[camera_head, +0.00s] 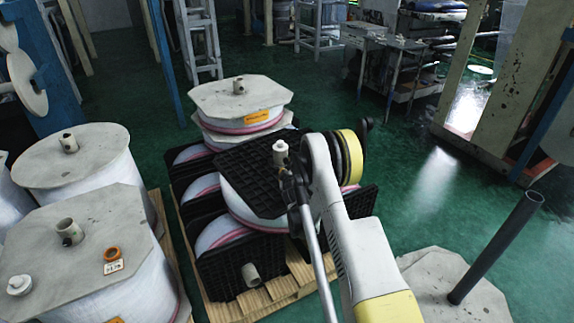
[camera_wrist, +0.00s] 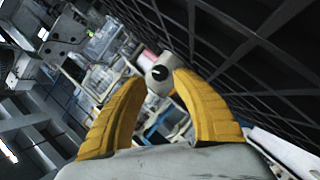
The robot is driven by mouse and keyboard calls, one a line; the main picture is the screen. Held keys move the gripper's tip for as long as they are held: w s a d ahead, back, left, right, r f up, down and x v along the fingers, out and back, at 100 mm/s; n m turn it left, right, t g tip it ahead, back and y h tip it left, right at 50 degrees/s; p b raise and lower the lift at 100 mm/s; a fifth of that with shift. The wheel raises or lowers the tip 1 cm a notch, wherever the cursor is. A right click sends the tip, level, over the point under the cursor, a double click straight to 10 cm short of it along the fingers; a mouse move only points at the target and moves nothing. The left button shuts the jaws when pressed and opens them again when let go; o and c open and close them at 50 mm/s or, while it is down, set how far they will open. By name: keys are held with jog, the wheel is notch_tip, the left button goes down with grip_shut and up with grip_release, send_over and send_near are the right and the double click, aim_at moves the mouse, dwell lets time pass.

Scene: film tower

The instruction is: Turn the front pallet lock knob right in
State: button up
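My gripper (camera_wrist: 160,86) shows in the wrist view with its two yellow fingers apart. A short white cylinder (camera_wrist: 160,72) with a dark mark on its end lies between and just beyond the fingertips, beside a black grid panel (camera_wrist: 262,62). I cannot tell whether the fingers touch it, or whether it is the front pallet lock knob. In the head view, my arm reaches over the middle pallet (camera_head: 270,297), and the fingers cannot be made out. A white stub (camera_head: 280,150) rises at the edge of the black panel (camera_head: 240,172), close beside my wrist.
A dark upright pole (camera_head: 497,245) stands at lower right. Green floor (camera_head: 420,195) is clear on the right.

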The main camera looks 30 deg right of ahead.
aim_at(287, 162)
jog(key=shift+b+x, duration=0.6)
jog(key=shift+x, duration=1.75)
grip_shut()
